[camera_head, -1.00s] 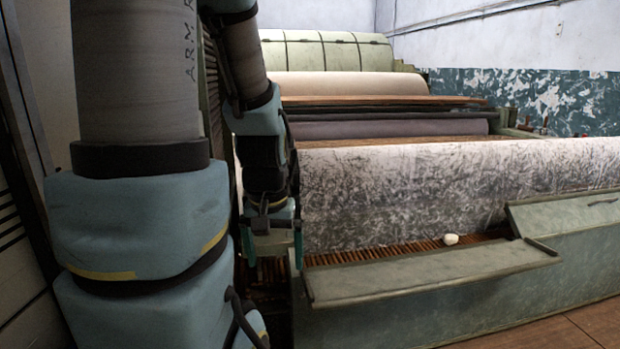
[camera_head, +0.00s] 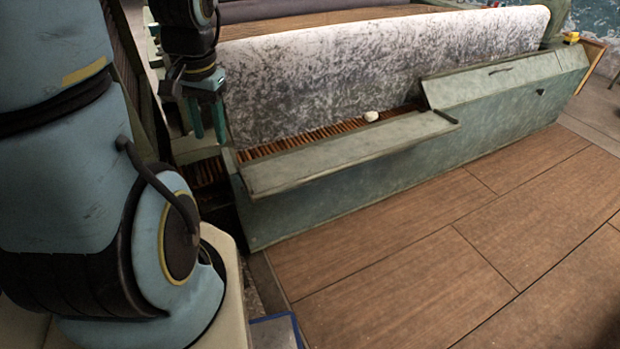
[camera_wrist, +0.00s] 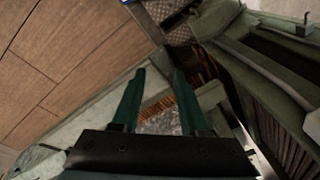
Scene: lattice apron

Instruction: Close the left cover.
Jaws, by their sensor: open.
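The left cover (camera_head: 345,152) is a long grey-green panel on the front of the machine in the head view. It is open, lying out nearly flat, with a dark bar at its right end. A row of brown slats (camera_head: 300,139) shows uncovered behind it. My gripper (camera_head: 208,128) hangs fingers down, beyond the left end of the cover and apart from it. It is open and empty. In the wrist view its two green fingers (camera_wrist: 158,76) are spread, with slats and mottled cloth seen between them.
The right cover (camera_head: 495,80) is shut, sloping, with a dark handle. A small white lump (camera_head: 371,116) sits at the slats behind the left cover. A mottled cloth roll (camera_head: 370,65) stands behind. The wooden floor (camera_head: 450,240) in front is clear.

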